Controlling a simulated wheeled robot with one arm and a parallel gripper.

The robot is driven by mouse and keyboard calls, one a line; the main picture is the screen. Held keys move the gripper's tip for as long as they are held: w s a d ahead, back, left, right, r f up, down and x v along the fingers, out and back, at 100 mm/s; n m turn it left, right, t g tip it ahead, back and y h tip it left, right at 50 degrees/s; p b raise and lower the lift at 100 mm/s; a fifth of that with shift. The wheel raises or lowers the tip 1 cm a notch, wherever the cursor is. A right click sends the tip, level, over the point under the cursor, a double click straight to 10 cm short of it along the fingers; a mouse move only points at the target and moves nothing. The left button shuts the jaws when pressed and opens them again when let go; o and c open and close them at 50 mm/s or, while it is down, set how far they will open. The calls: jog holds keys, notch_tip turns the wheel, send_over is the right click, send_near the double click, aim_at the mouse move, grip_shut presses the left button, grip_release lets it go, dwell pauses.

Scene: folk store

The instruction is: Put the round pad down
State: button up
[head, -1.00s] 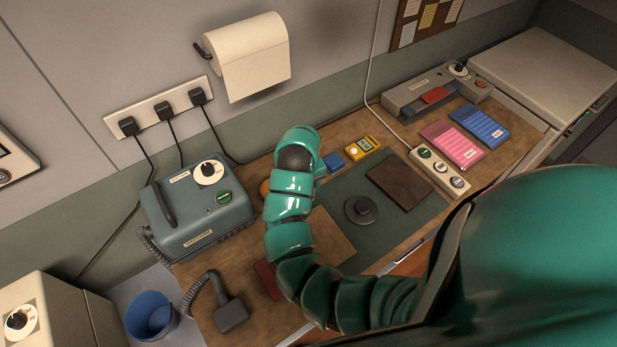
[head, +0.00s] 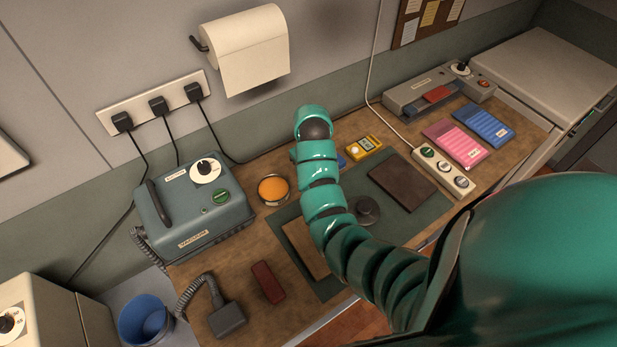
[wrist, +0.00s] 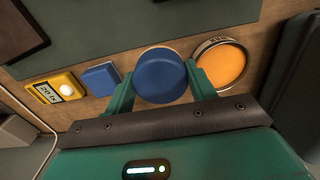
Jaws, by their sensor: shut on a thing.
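The round pad (wrist: 160,75) is dark blue in the wrist view and sits between the two teal fingers of my gripper (wrist: 160,88), which is shut on it. Whether the pad touches the desk top is hard to tell. In the head view my arm hides the pad and most of the gripper. A round tin with an orange top (wrist: 222,64) lies just right of the pad in the wrist view; it also shows in the head view (head: 273,189), left of my arm.
A small blue block (wrist: 101,78) and a yellow device (wrist: 55,88) lie left of the pad in the wrist view. The blue-grey vacuum box (head: 195,205) stands left in the head view. A green mat (head: 405,217) carries a brown slab (head: 402,186) and a dark round knob (head: 364,210).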

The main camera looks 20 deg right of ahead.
jog(key=f+b, duration=0.1)
jog(key=w+f+b, duration=0.2)
jog(key=shift+w+d+f, duration=0.1)
jog(key=shift+d+f, duration=0.25)
jog(key=shift+d, duration=0.05)
jog(key=shift+w+d+r, duration=0.1)
jog(key=shift+w+d, duration=0.05)
jog(key=shift+w, duration=0.05)
jog(key=shift+w+d+f+p, duration=0.1)
jog(key=shift+w+f+p, duration=0.25)
jog(key=shift+w+f, duration=0.2)
jog(key=shift+f, duration=0.2)
jog(key=shift+w+f+p, duration=0.1)
jog(key=shift+f+p, duration=0.5)
jog(key=shift+f, duration=1)
jog(key=shift+f, duration=0.1)
jog(key=o, duration=0.9)
